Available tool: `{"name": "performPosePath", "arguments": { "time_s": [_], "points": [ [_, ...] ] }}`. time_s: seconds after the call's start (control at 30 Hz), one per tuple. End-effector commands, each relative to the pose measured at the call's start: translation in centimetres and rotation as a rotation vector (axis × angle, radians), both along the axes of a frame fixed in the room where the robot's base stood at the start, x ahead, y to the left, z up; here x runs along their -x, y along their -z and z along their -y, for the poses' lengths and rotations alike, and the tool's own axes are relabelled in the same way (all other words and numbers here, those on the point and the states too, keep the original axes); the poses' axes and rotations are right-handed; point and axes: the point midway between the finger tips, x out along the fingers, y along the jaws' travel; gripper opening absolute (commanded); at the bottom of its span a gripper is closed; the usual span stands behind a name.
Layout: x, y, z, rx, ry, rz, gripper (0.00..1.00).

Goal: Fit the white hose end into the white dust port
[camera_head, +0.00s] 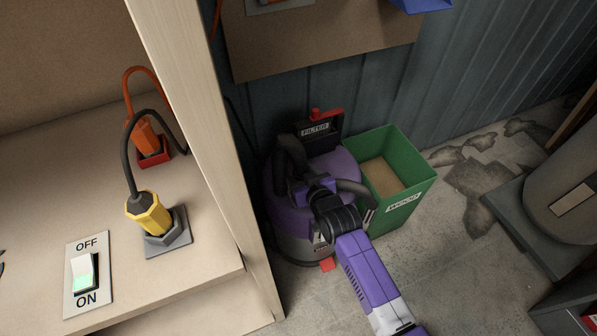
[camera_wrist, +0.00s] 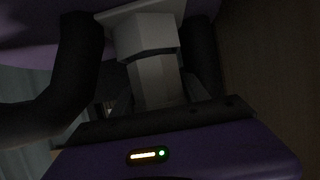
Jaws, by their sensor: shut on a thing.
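The white hose end (camera_wrist: 155,88) is in the middle of the wrist view, a pale faceted piece between the jaws of my gripper (camera_wrist: 158,96). My gripper is shut on it. Above it is a wider pale faceted part (camera_wrist: 146,36), with a dark line between the two. That part meets a pale flared rim (camera_wrist: 150,11) against a purple surface; this looks like the white dust port, but I cannot tell how deep the fit is. In the head view my gripper (camera_head: 318,187) is over the purple vacuum (camera_head: 343,165) and hides the hose end and port.
Dark hose (camera_wrist: 85,70) curves down the left of the wrist view. A green WOOD bin (camera_head: 408,207) stands right of the vacuum. A wooden post (camera_head: 200,130) and bench with yellow plug (camera_head: 149,214) and a lit switch (camera_head: 86,272) are at left. Floor at right is partly clear.

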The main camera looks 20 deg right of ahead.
Motion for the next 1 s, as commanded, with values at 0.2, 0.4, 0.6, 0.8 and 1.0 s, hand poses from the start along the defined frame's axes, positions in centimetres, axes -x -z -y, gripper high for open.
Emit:
{"name": "performPosePath", "arguments": {
  "time_s": [0.2, 0.4, 0.6, 0.8, 1.0],
  "points": [
    [0.0, 0.0, 0.0, 0.000, 0.000, 0.001, 0.06],
    [0.0, 0.2, 0.0, 0.001, 0.000, 0.000, 0.74],
    [0.0, 0.2, 0.0, 0.001, 0.000, 0.000, 0.74],
    [0.2, -0.2, 0.0, 0.001, 0.000, -0.001, 0.74],
    [3.2, -1.5, 0.0, 0.001, 0.000, -0.001, 0.74]
  ]
}}
